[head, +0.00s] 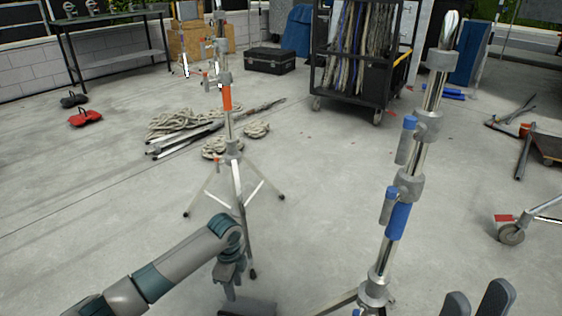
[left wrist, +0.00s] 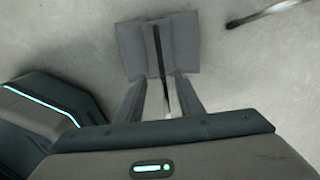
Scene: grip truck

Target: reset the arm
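My left arm (head: 180,260) comes in from the lower left in the head view and bends down at its wrist. My left gripper (head: 247,308) is at the bottom edge there, low in front of the orange-marked stand. In the left wrist view its finger pads (left wrist: 158,50) are close together, with a thin dark line between them; whether this is a gap or a stand leg behind cannot be told. I see nothing clearly held. My right gripper (head: 475,303) shows at the bottom right as two dark fingers with a gap between them, empty, right of the blue-marked stand.
The orange-marked stand (head: 227,98) stands upright on spread legs beyond my left arm. The blue-marked stand (head: 397,220) rises close in front, between the grippers. Coiled ropes (head: 180,124) lie on the floor. A black cart (head: 362,62) stands behind.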

